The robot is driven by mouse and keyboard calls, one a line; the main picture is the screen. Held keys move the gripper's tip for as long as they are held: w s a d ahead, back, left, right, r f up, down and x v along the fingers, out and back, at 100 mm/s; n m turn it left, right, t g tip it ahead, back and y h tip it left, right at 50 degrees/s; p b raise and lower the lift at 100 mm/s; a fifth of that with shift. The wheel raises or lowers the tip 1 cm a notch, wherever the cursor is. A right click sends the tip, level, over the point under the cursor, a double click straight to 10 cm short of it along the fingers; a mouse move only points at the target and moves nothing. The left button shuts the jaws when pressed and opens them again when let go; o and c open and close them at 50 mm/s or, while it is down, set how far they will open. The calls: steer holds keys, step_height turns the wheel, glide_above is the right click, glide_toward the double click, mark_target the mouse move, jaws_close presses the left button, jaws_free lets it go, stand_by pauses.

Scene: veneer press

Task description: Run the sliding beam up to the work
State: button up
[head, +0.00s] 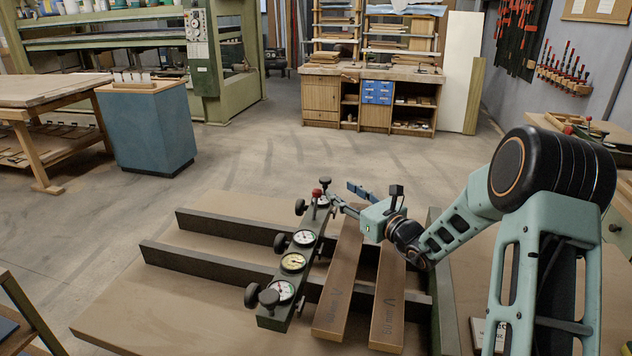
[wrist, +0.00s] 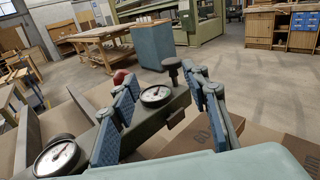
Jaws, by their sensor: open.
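The sliding beam (head: 274,312) is a dark green bar with several dial gauges and black knobs, lying across two dark rails (head: 195,259). Its far end has a red knob (head: 316,193) and a black knob. The work is two wooden boards (head: 338,290) (head: 389,298) to the right of the beam, with a narrow gap between beam and nearer board. My gripper (head: 341,192) is open at the beam's far end. In the wrist view its blue-padded fingers (wrist: 162,90) stand either side of the beam's end (wrist: 180,103); I cannot tell whether they touch it.
A dark green upright stop (head: 441,270) stands right of the boards. The rails rest on a broad brown table (head: 125,312), with bare space left of the beam. A blue cabinet (head: 150,130), green press (head: 230,60) and workbench (head: 320,95) stand farther off.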

mark_target(328, 181)
steer(key=shift+w+d+f+m+t+h, duration=0.3)
steer(key=shift+w+f+m+t+h, duration=0.1)
steer(key=shift+w+f+m, duration=0.3)
steer(key=x, duration=1)
steer(key=shift+w+a+p, duration=0.2)
steer(key=shift+a+p, duration=0.05)
steer(key=shift+p, duration=0.15)
steer(key=shift+c, duration=0.3)
jaws_close()
